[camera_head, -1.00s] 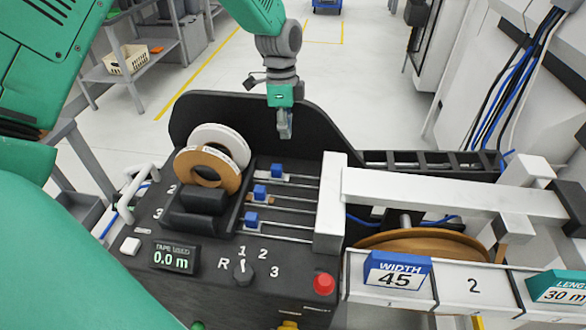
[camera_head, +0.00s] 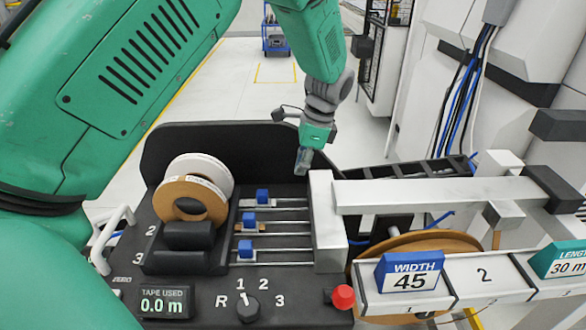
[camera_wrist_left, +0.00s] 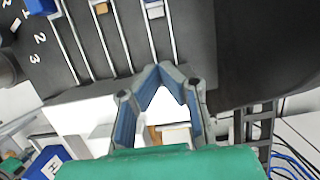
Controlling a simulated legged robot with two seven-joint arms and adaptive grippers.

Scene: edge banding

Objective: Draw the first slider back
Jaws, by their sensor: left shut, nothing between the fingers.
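Three blue-knobbed sliders sit on parallel metal rails on the black machine panel: the far one, first slider (camera_head: 262,196), then the second slider (camera_head: 249,219) and the near third slider (camera_head: 245,249). All stand toward the left part of their rails. My left gripper (camera_head: 303,161) is shut and empty, pointing down near the far left corner of the pale block at the rails' right end. It is right of the first slider and apart from it. In the wrist view, the closed fingertips (camera_wrist_left: 160,72) are near the rail ends, and the first slider (camera_wrist_left: 155,8) shows at the top edge.
The pale block (camera_head: 328,225) and its long beam (camera_head: 430,193) bound the rails on the right. A black back panel (camera_head: 240,138) rises behind. Tape rolls (camera_head: 190,198) stand at left. A dial (camera_head: 247,309) and red button (camera_head: 343,296) are in front.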

